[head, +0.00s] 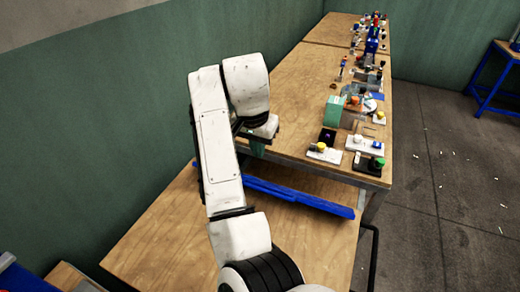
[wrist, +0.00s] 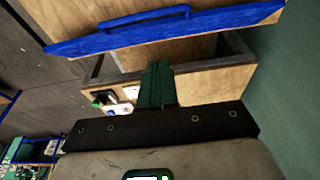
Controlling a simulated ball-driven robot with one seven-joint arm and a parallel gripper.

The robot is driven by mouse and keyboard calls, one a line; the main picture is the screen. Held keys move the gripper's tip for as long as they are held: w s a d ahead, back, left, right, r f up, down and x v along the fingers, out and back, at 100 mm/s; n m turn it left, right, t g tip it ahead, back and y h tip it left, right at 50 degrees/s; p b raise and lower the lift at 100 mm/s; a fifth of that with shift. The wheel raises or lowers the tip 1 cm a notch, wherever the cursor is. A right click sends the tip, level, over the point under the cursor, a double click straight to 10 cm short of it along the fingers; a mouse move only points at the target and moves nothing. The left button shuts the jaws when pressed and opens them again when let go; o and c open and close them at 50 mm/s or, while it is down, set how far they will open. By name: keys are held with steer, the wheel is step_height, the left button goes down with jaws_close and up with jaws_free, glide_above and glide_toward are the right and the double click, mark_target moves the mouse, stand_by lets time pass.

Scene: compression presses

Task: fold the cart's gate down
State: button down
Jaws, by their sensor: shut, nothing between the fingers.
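The cart's gate (head: 305,198) is a long blue strip across the far end of the cart's wooden deck (head: 165,235), close to the workbench. In the wrist view the gate (wrist: 215,24) crosses the top of the picture, with a blue bar handle (wrist: 145,19) on it. It looks raised, but its exact tilt is hard to tell. My gripper (head: 257,148) is over the near end of the workbench, beyond the gate. Its green fingers (wrist: 157,84) are shut and empty, apart from the gate and its handle.
The workbench (head: 290,95) runs away behind the gate, with several small devices along its right side, including a green block (head: 334,110). A green wall (head: 80,120) is close on the left. Open floor (head: 450,190) lies to the right.

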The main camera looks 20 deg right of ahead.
glide_above(268, 188)
steer(key=w+a, duration=0.1)
steer(key=a, duration=0.1)
steer(key=s+a+x, duration=0.1)
steer(key=x, duration=0.6)
steer(key=shift+s+a+f+p, duration=0.2)
steer(key=shift+a+f+p, duration=0.05)
steer(key=shift+f, duration=0.4)
steer(key=shift+s+a+f+p, duration=0.2)
steer(key=shift+s+f+p, duration=0.1)
steer(key=shift+f, duration=0.3)
steer(key=shift+s+a+f+p, duration=0.15)
steer(key=shift+a+f+p, duration=0.1)
steer(key=shift+f, duration=0.4)
